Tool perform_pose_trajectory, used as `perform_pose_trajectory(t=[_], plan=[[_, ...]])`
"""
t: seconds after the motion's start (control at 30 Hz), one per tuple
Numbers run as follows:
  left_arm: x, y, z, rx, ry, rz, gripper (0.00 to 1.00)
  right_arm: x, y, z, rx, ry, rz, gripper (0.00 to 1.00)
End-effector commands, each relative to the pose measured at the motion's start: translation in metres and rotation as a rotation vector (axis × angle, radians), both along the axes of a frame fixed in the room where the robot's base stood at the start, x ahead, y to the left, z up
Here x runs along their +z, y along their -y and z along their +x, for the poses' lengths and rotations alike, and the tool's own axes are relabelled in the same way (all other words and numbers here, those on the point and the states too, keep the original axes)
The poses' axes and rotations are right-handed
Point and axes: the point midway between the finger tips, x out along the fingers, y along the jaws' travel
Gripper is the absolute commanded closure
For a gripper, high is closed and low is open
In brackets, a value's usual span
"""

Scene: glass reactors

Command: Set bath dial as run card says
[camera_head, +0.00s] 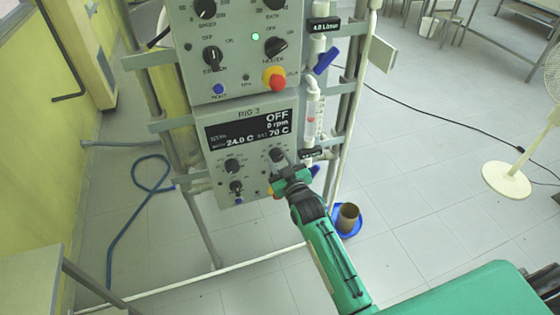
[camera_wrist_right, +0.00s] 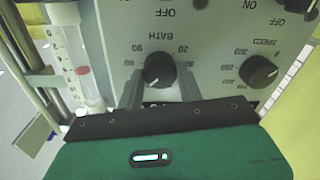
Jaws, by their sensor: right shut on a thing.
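The bath dial (camera_wrist_right: 159,68) is a dark round knob on a grey panel, with the word BATH and numbers such as 20, 80 and 90 around it in the right wrist view. My right gripper (camera_head: 283,166) is at the lower panel of the rig in the head view, its fingers (camera_wrist_right: 161,88) shut on the bath dial from both sides. The display (camera_head: 251,129) under the label RIG 3 reads OFF, 0 rpm, 24.0 C and set 70 C. No run card can be made out. My left gripper is not in view.
A speed dial (camera_wrist_right: 258,71) sits beside the bath dial. The upper panel holds a red emergency knob (camera_head: 274,79) and several black knobs. A flow tube (camera_head: 312,112) with blue valves runs along the right. A blue bowl with a brown cup (camera_head: 348,217) is on the floor.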

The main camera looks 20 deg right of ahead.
Motion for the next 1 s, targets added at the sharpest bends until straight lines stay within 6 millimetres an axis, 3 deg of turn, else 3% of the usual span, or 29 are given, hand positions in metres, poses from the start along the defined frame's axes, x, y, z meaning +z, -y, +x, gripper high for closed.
perform_pose_trajectory(t=[0.4, 1.0], plan=[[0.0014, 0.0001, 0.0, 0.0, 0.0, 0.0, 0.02, -0.0026, -0.0001, -0.0006, 0.0, -0.012, 0.211, 0.86], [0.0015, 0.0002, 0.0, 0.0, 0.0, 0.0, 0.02, -0.0028, -0.0002, -0.0006, 0.0, -0.013, 0.248, 0.86]])
